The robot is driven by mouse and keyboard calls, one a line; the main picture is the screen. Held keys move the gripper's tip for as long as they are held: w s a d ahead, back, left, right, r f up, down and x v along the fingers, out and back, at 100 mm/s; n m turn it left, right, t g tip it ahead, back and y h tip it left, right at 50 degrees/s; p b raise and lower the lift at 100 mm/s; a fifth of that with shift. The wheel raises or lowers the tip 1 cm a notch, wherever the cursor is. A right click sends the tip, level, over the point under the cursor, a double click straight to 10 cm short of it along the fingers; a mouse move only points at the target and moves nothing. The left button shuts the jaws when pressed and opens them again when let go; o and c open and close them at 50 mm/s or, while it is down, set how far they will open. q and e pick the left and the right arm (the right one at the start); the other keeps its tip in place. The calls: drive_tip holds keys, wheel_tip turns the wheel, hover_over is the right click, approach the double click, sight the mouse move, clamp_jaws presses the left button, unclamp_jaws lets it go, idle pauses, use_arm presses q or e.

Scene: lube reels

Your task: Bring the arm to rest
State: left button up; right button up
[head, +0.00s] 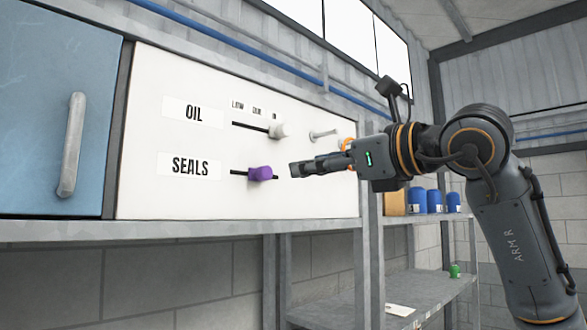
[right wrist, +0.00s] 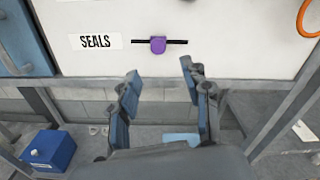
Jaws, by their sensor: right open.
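My right arm (head: 505,215) comes in from the right in the head view. Its right gripper (head: 294,170) points left, in front of the white panel (head: 190,205) and just right of the purple slider knob (head: 260,173). In the right wrist view the right gripper (right wrist: 158,78) has its two fingers spread with nothing between them. The purple knob (right wrist: 158,45) shows beyond the fingertips, apart from them, on the SEALS slot. A white knob (head: 279,131) sits on the OIL slot toward its right end. My left gripper is in neither view.
A blue cabinet door (head: 35,120) with a grey handle stands at left. A peg (head: 322,134) sticks out of the panel. Blue containers (head: 434,201) stand on a shelf behind my arm. An orange ring (right wrist: 309,18) shows at the wrist view's right edge. A blue box (right wrist: 48,150) lies lower left.

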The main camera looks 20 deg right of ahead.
drive_tip(key=shift+v, duration=1)
